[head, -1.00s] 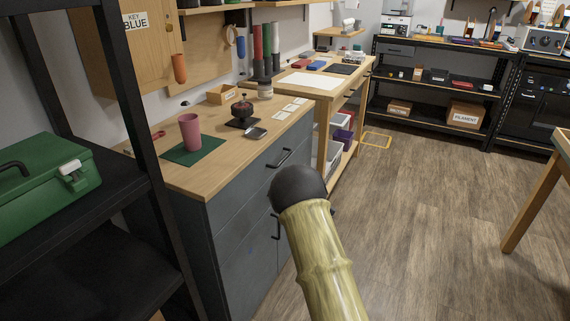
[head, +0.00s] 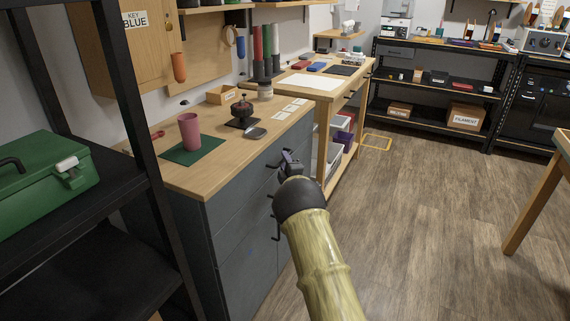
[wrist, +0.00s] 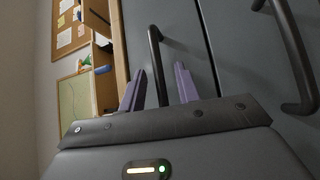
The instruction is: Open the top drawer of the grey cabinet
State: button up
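The grey cabinet (head: 228,268) stands under a wooden worktop at the left of the head view. Its top drawer (head: 248,187) appears closed, with a dark bar handle (wrist: 155,50) near the top edge. My gripper (head: 287,155) is at this handle, which it partly hides in the head view. In the wrist view my gripper (wrist: 160,82) is open, with one purple finger on each side of the bar. Gaps show between the bar and both fingers. A second cabinet handle (wrist: 291,52) lies to the right in the wrist view, outside the fingers.
A pink cup (head: 190,132) on a green mat, a dark joystick-like item (head: 242,116) and a small wooden box (head: 222,95) are on the worktop (head: 205,182). A black shelf with a green toolbox (head: 45,188) is at left. The floor (head: 415,220) at right is clear.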

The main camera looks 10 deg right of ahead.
jog(key=shift+c, duration=0.4)
grip_shut()
jog(key=shift+d, duration=0.1)
